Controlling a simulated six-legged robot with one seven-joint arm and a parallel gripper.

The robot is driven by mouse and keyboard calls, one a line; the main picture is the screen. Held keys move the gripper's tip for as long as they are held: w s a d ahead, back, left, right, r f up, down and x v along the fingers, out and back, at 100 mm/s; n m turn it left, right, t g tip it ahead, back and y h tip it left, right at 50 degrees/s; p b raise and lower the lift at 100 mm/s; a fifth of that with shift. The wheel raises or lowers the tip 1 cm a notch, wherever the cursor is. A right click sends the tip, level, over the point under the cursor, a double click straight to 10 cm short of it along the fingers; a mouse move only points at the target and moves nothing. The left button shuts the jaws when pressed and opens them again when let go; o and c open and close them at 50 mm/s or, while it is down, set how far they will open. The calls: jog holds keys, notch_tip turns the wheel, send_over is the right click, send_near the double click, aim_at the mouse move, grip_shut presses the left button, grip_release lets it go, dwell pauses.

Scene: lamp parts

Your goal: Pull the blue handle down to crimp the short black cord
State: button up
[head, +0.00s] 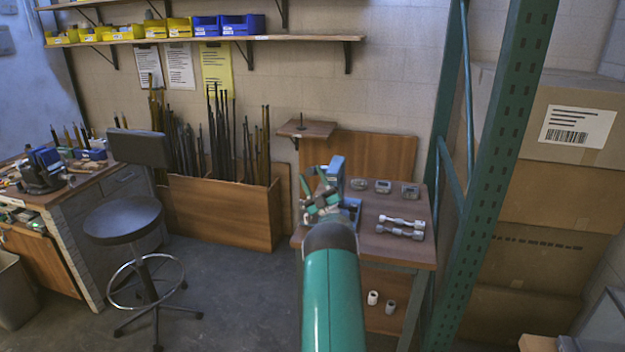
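A blue press-like device stands at the left of a small brown-topped table. Its upright blue part, which looks like the blue handle (336,168), rises above the tabletop. My gripper (318,200) is at the far end of my green arm, beside or in front of the device. It is small and overlaps the device, so I cannot tell whether it touches the handle or whether its fingers are closed. I cannot make out the short black cord.
On the table (418,254) lie several small grey parts (383,186) and metal bars (401,221). A green rack post (495,170) stands close on the right, with cardboard boxes (560,210) behind it. A black stool (123,219) is at left. The floor between is clear.

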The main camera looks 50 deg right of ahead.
jog(key=v, duration=1.2)
jog(key=shift+f, duration=0.1)
